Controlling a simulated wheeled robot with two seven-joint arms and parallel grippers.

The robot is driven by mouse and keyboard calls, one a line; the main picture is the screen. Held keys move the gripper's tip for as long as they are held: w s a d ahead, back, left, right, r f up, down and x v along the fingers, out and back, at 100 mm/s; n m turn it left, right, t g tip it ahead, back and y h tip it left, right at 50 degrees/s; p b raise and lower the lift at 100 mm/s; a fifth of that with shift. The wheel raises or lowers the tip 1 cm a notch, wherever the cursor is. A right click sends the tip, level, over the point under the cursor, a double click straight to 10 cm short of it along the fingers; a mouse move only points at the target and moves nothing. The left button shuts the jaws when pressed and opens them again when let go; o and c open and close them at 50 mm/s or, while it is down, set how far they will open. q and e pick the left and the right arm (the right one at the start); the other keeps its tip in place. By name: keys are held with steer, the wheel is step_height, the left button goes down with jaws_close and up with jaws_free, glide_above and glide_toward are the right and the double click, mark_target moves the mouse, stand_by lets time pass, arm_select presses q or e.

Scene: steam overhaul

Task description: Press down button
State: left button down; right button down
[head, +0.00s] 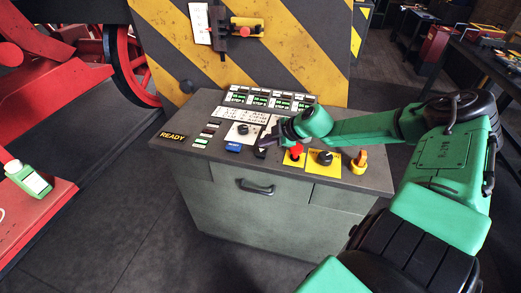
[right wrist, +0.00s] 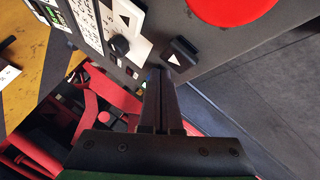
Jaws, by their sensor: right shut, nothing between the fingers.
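A dark button with a white triangle (right wrist: 180,56) sits on the grey console top; in the head view it is a small dark block (head: 260,153) at the front edge. Whether the triangle means down, I cannot tell. My right gripper (head: 266,142) is shut and empty, its fingers just above the console by this button. In the right wrist view the closed fingertips (right wrist: 159,70) appear just beside the button; contact cannot be made out. My left gripper is not in view.
Beside the button are a blue button (head: 233,147), a black knob on a white plate (head: 242,129), a red button (head: 294,152) on yellow, another black knob (head: 324,158) and an orange-yellow switch (head: 359,161). A striped panel (head: 290,60) stands behind the console.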

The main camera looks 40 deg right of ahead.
mark_target(265, 151)
stand_by(0.4)
steer(key=shift+f+b, duration=0.4)
steer(key=shift+f, duration=0.05)
steer(key=shift+f+b, duration=0.65)
stand_by(0.5)
steer(key=shift+r, duration=0.15)
steer(key=shift+r+p, duration=0.95)
steer(key=shift+p, duration=0.15)
step_height(265, 151, up, 6)
steer(key=p, duration=0.5)
steer(key=shift+p, duration=0.4)
